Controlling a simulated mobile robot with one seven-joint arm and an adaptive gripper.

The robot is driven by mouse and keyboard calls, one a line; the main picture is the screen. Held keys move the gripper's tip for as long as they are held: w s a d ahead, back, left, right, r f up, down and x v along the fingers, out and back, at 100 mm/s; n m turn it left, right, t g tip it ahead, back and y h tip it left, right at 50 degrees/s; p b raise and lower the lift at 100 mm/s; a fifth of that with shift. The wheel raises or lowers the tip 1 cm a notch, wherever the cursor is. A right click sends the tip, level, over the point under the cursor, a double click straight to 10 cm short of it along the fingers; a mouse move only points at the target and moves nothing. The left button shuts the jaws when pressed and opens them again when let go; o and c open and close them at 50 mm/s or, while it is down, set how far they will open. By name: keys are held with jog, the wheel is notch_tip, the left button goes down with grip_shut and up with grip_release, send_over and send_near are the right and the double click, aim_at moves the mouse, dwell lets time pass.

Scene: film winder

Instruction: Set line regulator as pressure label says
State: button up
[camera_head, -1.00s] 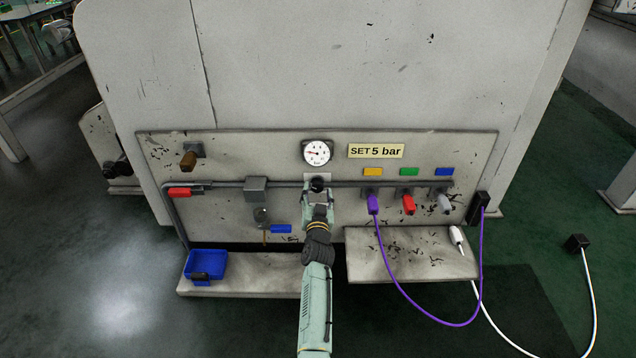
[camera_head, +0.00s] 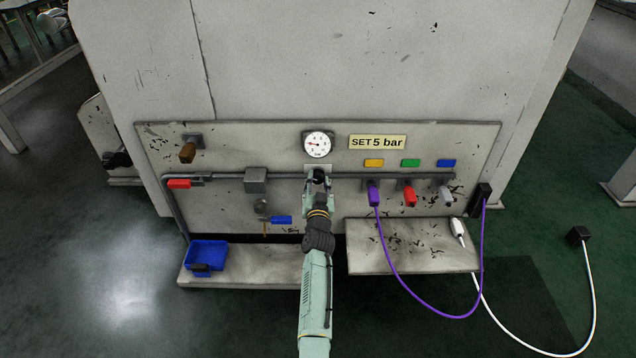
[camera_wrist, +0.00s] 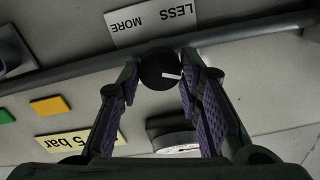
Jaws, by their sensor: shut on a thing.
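The black round regulator knob (camera_head: 318,175) sits on the panel pipe below the pressure gauge (camera_head: 317,145). In the wrist view the knob (camera_wrist: 160,70) lies between my fingertips, its white mark pointing right in the picture. My gripper (camera_head: 318,180) is shut on the knob, one finger on each side. The pressure label (camera_head: 377,142) reads "SET 5 bar". The gauge needle points left, but its exact reading is too small to tell. A plate with "LESS" and "MORE" (camera_wrist: 150,22) shows upside down beside the knob in the wrist view. The gauge (camera_wrist: 175,142) is partly hidden there.
Purple (camera_head: 374,195), red (camera_head: 410,197) and grey (camera_head: 446,195) plugs sit on the right. A red valve handle (camera_head: 180,184) and blue handle (camera_head: 281,220) are on the left. A blue bin (camera_head: 206,254) stands on the lower left shelf. A purple hose hangs in front of the right shelf (camera_head: 385,262).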

jog(key=shift+c, duration=1)
jog(key=shift+m, duration=0.3)
jog(key=m, duration=0.2)
jog(key=shift+m, duration=0.4)
jog(key=m, duration=0.6)
jog(key=shift+d, duration=0.1)
jog(key=m, duration=0.5)
jog(key=shift+m, duration=0.4)
jog(key=m, duration=0.4)
jog(key=shift+m, duration=0.3)
